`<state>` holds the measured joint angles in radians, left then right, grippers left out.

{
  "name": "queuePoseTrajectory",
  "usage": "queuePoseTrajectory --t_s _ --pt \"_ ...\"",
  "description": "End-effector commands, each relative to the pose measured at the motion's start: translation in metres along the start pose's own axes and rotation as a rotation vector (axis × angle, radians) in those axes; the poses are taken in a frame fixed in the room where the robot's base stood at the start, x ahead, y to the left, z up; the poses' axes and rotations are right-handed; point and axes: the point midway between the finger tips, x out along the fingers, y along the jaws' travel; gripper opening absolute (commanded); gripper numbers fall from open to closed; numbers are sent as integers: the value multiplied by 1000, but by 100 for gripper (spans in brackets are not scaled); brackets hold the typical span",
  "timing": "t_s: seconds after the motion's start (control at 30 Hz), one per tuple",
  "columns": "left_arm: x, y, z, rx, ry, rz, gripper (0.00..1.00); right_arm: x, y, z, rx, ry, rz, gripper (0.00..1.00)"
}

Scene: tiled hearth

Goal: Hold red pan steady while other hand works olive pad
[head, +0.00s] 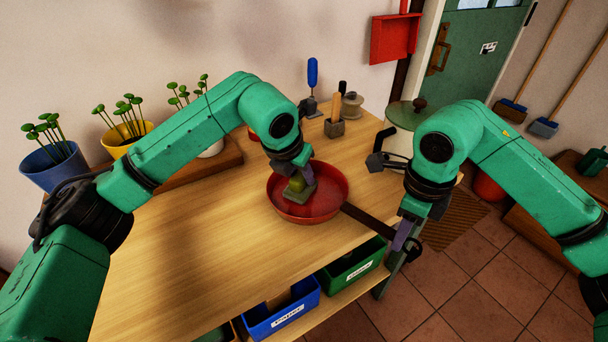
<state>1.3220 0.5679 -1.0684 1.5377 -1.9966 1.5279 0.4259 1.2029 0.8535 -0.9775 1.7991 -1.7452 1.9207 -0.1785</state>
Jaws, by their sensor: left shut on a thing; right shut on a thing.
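The red pan (328,181) sits on the wooden table near its right front edge. Its dark handle (368,222) points to the lower right, past the table edge. My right gripper (405,243) is shut on the end of the handle. The olive pad (299,190) is inside the pan, towards the left of its floor. My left gripper (300,174) is above the pan and shut on the olive pad from above. The fingertips are partly hidden by the wrist, and I cannot tell how firmly the pad touches the pan.
Potted seedlings (126,130) stand along the wall at the back left. A blue-handled tool (312,85) and a wooden-handled block (335,125) stand behind the pan. A lidded pot (406,115) is at the back right. Blue (283,316) and green (352,268) bins sit below the table's front edge.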

Motion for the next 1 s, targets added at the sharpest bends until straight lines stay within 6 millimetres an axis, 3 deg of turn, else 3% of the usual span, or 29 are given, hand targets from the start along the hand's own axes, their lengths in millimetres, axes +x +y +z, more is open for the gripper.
queuePoseTrajectory --t_s 0.5,1.0 --pt "-50 0 24 0 -2 0 0 0 0 0 1 0 0 0" --pt "-66 0 32 0 -2 0 0 0 0 0 0 0 0 0"
